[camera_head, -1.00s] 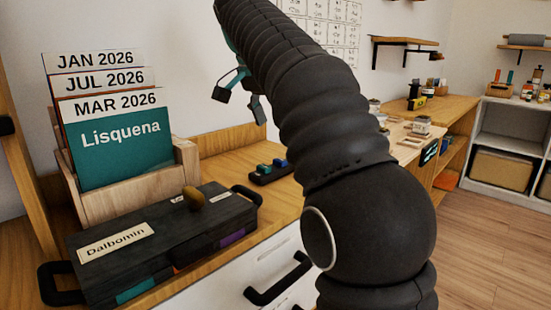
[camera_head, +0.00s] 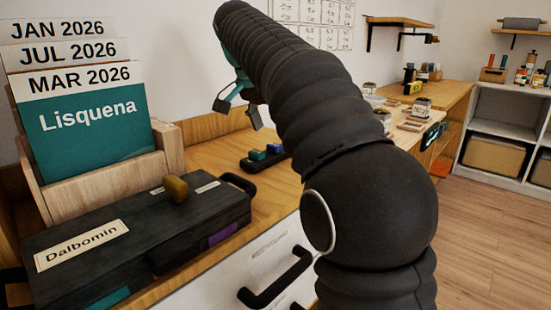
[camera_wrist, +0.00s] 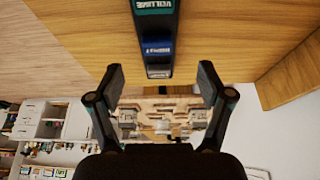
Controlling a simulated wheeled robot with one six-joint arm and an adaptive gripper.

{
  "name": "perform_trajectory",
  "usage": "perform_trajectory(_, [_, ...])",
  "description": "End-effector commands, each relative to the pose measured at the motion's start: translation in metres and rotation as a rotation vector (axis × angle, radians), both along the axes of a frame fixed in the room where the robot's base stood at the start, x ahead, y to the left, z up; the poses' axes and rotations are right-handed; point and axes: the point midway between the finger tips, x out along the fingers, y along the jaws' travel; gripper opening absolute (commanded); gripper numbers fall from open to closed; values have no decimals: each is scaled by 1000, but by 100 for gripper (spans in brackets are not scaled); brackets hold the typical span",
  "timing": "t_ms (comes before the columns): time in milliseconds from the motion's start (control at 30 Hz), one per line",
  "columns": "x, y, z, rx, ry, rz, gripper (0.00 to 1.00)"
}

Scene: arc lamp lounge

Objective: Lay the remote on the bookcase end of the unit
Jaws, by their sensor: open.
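A dark bar with teal and blue labelled buttons, which looks like the remote (camera_head: 266,158), lies on the wooden top of the unit (camera_head: 215,152), near the wall. In the wrist view the remote (camera_wrist: 156,40) is at the top centre, its word "VOLUME" upside down. My gripper (camera_head: 238,110) is above the unit, up and left of the remote in the head view. In the wrist view my gripper (camera_wrist: 160,85) is open and empty, with the remote beyond the fingertips and apart from them. My arm hides part of the unit top.
A black box labelled Dalbomin (camera_head: 125,235) and a wooden holder with calendar cards (camera_head: 85,130) stand at left. A white drawer front with a black handle (camera_head: 275,280) is below. White shelving with baskets (camera_head: 495,155) stands at far right. Floor at right (camera_head: 490,240) is clear.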

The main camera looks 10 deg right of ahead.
Motion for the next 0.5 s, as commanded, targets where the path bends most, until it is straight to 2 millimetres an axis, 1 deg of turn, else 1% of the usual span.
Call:
perform_trajectory(233, [-3, -1, -35, 0, 2, -2, 79])
perform_trajectory(300, [-1, -5, -42, 0, 2, -3, 79])
perform_trajectory(400, [2, -8, -50, -1, 1, -3, 79])
perform_trajectory(500, [2, -9, -52, 0, 0, -2, 79])
